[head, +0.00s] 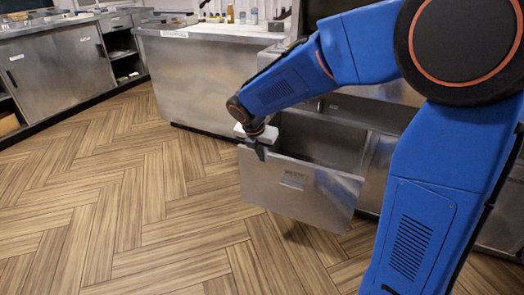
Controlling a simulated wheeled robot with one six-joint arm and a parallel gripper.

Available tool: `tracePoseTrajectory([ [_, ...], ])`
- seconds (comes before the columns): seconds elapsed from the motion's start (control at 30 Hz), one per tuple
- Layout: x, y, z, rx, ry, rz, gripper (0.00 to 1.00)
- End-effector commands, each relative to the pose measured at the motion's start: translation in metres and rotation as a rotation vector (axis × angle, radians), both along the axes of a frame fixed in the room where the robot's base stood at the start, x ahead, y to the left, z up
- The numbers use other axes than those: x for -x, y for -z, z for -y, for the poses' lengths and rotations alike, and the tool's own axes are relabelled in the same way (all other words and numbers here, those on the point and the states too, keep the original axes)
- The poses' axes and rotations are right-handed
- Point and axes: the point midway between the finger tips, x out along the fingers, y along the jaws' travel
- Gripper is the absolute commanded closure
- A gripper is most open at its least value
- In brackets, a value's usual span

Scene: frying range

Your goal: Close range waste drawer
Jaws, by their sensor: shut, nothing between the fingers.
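The range waste drawer (302,190) is a metal drawer low in the frying range, pulled out over the floor. Its broad front panel faces me and carries a small label. Its dark inside shows behind the front's top edge. My gripper (262,154) points down at the upper left of the drawer front. It is shut, with nothing visible in it. I cannot tell whether the fingers touch the panel. My blue arm hides part of the range above and to the right of the drawer.
A metal counter (205,85) stands left of the drawer, with bottles (254,16) on top. Another cabinet (62,66) runs along the far left. The wooden floor (130,200) is clear in front and to the left.

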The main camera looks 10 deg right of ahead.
Motion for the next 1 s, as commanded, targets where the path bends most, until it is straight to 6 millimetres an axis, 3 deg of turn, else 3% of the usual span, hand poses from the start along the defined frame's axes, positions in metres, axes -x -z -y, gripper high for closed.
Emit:
tracePoseTrajectory([
  [0.3, -0.016, 0.053, 0.013, 0.001, 0.001, -0.003, 1.00],
  [0.6, -0.044, 0.049, 0.033, -0.001, 0.003, 0.001, 1.00],
  [1.0, -0.048, 0.049, 0.035, 0.000, 0.001, 0.000, 1.00],
])
